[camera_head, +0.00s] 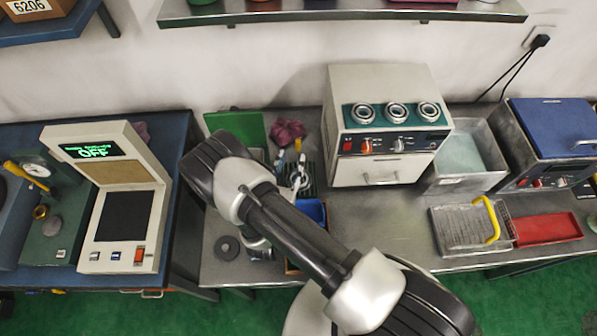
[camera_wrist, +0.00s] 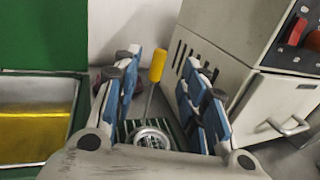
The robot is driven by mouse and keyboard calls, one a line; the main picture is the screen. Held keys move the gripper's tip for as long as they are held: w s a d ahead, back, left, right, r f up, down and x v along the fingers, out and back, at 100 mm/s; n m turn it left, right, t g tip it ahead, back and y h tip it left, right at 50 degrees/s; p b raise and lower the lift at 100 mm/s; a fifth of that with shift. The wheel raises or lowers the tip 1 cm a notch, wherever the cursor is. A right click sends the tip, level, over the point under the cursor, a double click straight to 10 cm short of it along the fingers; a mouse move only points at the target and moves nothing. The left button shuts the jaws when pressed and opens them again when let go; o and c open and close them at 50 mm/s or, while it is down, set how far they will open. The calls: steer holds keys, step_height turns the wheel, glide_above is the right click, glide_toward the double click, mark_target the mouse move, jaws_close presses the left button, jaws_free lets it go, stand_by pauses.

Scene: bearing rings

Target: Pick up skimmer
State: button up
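The likely skimmer is a tool with a yellow handle (camera_wrist: 157,66), a thin shaft and a round metal head (camera_wrist: 151,137). It shows between my fingers in the wrist view, over a dark green ribbed rack. In the head view only a bit of its yellow handle (camera_head: 298,145) shows, and my arm covers much of that area. My gripper (camera_wrist: 161,72) is open, with blue-padded fingers on either side of the tool. I see no contact. My gripper also shows in the head view (camera_head: 291,168).
A white machine (camera_head: 383,178) with several round ports stands close to the right of my gripper. A green-lidded tank (camera_wrist: 30,164) with yellow liquid is to the left. A wire basket (camera_head: 460,230) with a yellow handle and a red tray (camera_head: 547,228) lie further right. The front middle bench is clear.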

mark_target(297, 144)
steer(key=x, duration=0.8)
steer(key=shift+w+f, duration=0.1)
steer(key=shift+w, duration=0.1)
steer(key=shift+c, duration=0.5)
jaws_close()
